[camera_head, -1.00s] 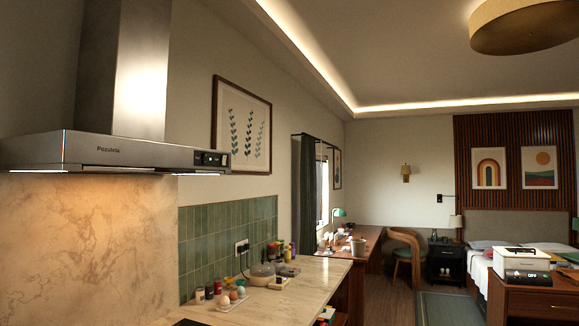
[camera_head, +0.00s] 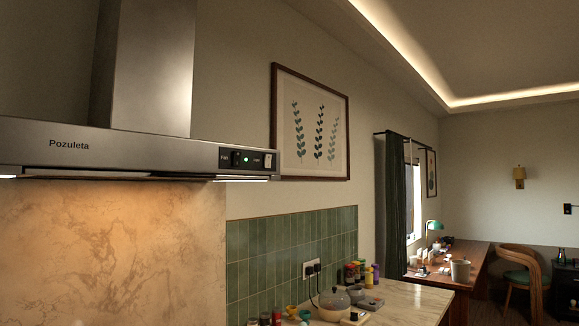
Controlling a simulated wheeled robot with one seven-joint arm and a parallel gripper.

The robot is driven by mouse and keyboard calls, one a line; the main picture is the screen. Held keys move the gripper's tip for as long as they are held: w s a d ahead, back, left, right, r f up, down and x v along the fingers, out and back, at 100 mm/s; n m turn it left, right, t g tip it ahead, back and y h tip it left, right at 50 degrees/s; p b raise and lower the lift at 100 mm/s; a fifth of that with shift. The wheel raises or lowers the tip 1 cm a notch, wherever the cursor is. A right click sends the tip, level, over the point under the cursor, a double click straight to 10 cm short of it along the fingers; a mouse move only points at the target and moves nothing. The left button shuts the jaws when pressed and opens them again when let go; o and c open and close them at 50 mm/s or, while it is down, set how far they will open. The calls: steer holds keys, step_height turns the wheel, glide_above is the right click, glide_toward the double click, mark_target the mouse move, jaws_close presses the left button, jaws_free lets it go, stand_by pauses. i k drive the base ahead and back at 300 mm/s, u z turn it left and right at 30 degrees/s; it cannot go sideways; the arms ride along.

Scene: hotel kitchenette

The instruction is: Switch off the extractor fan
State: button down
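The extractor fan (camera_head: 110,146) is a steel hood with the name Pozuleta on its front edge, at the left of the head view. Its chimney (camera_head: 152,65) rises to the top of the picture. A dark control panel (camera_head: 247,159) sits at the right end of the front edge. Light shines under the hood. My gripper is not in view.
Below the hood is a marble splashback, then green tiles (camera_head: 290,262). The marble counter (camera_head: 405,300) holds a round pot (camera_head: 334,300), jars and small items. A framed leaf print (camera_head: 311,122) hangs right of the hood. A wooden desk and chair (camera_head: 522,275) stand farther back.

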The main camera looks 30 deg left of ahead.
mark_target(237, 154)
steer(key=u, duration=0.7)
steer(key=i, duration=0.9)
steer(key=u, duration=0.8)
